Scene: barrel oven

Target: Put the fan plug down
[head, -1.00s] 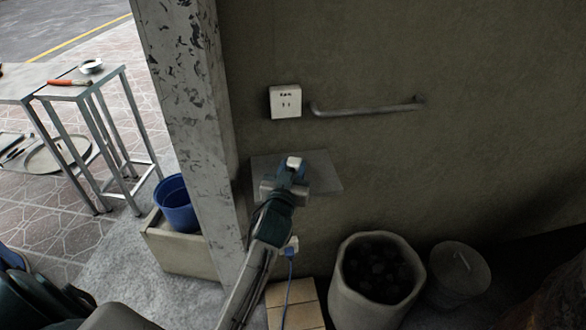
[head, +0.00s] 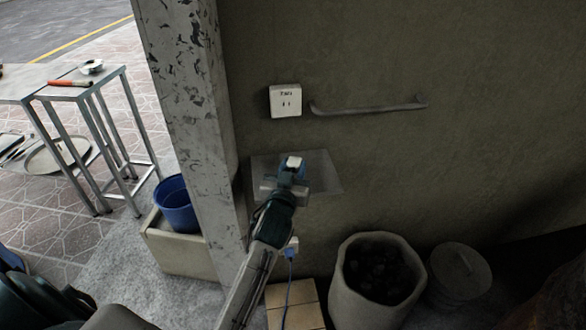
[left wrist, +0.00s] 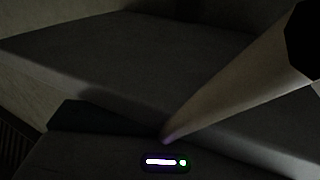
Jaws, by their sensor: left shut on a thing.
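My left gripper (head: 291,170) is over a thin grey shelf plate (head: 325,172) on the wall. It is shut on a small white block with blue at its sides, which I take to be the fan plug (head: 294,162). My gripper and arm hide part of the plate, and I cannot tell whether the plug touches it. The left wrist view is very dark; it shows a flat grey surface (left wrist: 130,60) close by, but no clear plug. My right gripper is not in view.
A white wall socket (head: 285,101) and a metal rail (head: 365,108) are above the plate. Below are a white-and-blue piece on a blue cord (head: 290,262), a tiled block (head: 296,305), and a bin of dark lumps (head: 346,285). A peeling pillar (head: 190,90) stands left.

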